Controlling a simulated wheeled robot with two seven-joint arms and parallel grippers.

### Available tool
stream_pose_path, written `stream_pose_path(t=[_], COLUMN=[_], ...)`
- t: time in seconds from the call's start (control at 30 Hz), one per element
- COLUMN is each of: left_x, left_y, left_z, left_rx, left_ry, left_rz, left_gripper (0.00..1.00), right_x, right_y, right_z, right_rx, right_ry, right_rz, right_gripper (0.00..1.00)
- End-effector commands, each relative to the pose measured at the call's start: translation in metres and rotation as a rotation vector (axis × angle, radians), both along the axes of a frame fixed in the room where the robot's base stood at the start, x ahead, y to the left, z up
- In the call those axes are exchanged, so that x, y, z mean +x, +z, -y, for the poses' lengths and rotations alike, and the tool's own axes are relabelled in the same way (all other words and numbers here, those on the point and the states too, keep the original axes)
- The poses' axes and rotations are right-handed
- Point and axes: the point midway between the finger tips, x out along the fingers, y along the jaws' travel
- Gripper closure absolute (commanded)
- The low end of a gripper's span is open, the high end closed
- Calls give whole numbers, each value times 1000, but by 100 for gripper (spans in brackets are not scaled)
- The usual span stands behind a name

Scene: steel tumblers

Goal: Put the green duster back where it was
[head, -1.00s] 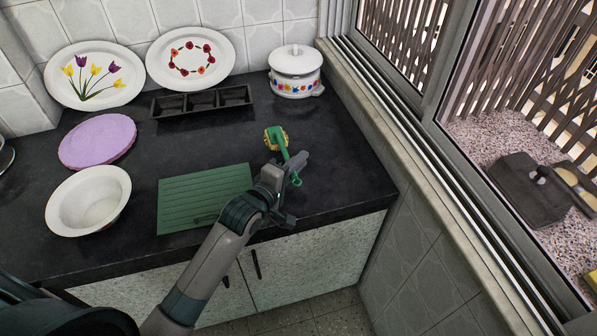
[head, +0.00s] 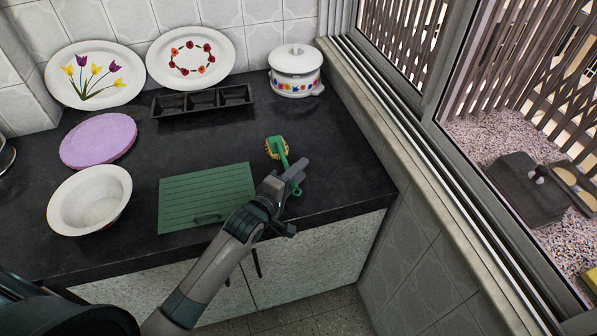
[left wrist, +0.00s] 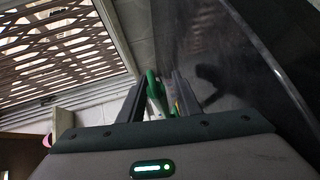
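The green duster (head: 277,148) has a green handle and a yellowish bristle head. It is over the right part of the dark counter, to the right of the green ribbed board. My left gripper (head: 298,176) is at its handle, low over the counter near the front edge. In the left wrist view the green handle (left wrist: 155,92) fills the space between the two dark fingers, which look shut on it. Part of the handle is hidden behind the fingers in the head view. I cannot tell whether the duster touches the counter. My right gripper is not in view.
The green board (head: 205,192) lies left of my gripper. The window sill (head: 400,140) bounds the right. Counter around the duster is clear.

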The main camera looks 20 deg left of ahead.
Motion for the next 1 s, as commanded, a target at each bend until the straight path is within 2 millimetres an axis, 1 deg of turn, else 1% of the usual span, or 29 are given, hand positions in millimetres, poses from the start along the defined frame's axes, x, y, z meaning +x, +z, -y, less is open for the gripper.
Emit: stream_pose_path(t=[0.3,0.43,0.57,0.9,1.0], left_x=[-1,-10,-27,-83,-97], left_y=[4,4,7,19,22], left_z=[0,-3,-6,-21,-24], left_rx=[-1,-1,-2,-1,-1], left_ry=[0,0,0,0,0], left_rz=[1,1,0,-1,0], left_gripper=[69,69,69,69,69], right_x=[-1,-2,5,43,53], right_y=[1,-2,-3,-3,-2], right_z=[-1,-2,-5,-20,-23], right_rx=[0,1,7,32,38], right_ry=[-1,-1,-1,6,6], right_rz=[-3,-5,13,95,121], right_gripper=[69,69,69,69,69])
